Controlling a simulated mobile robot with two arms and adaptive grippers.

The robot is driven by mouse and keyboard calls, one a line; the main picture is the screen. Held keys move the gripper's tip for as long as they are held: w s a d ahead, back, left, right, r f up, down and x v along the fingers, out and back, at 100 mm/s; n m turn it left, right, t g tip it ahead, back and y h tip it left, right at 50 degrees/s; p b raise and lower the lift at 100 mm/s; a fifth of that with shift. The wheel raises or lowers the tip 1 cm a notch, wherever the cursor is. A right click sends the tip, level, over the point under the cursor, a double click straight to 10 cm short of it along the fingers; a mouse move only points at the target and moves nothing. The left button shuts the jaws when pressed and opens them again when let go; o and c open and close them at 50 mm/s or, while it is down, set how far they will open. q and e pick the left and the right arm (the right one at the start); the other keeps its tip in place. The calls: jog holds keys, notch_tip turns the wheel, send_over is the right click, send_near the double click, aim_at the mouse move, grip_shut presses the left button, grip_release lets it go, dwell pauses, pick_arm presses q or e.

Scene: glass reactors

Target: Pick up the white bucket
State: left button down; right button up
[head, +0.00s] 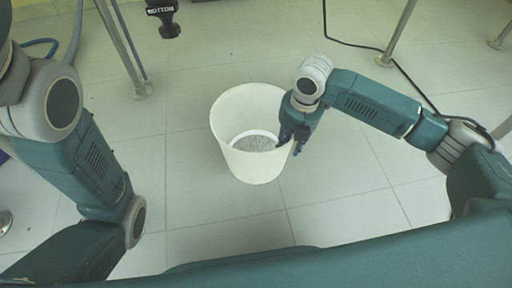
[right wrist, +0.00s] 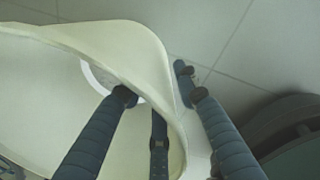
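The white bucket (head: 236,108) stands upright on the floor in the middle of the head view, with grey granular material (head: 254,143) in its bottom. My right gripper (head: 291,138) is at the bucket's right rim. The fingers look apart, not closed on the wall. My left arm shows at the left of the head view, but its gripper is out of view.
Metal legs (head: 122,50) stand on the floor behind left and at the back right. A black fitting marked BOTTOM (head: 162,14) hangs at the top. A black cable (head: 352,44) runs across the right floor. The tiled floor around the bucket is clear.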

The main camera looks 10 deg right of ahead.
notch_tip(320, 180, down, 2)
jog(key=shift+w+f+b, duration=0.1)
jog(key=shift+f+b, duration=0.1)
jog(key=shift+b, duration=0.35)
jog(key=shift+r, duration=0.1)
jog(key=shift+c, duration=0.5)
grip_shut()
jog(key=shift+w+a+r, duration=0.15)
jog(key=shift+r, duration=0.05)
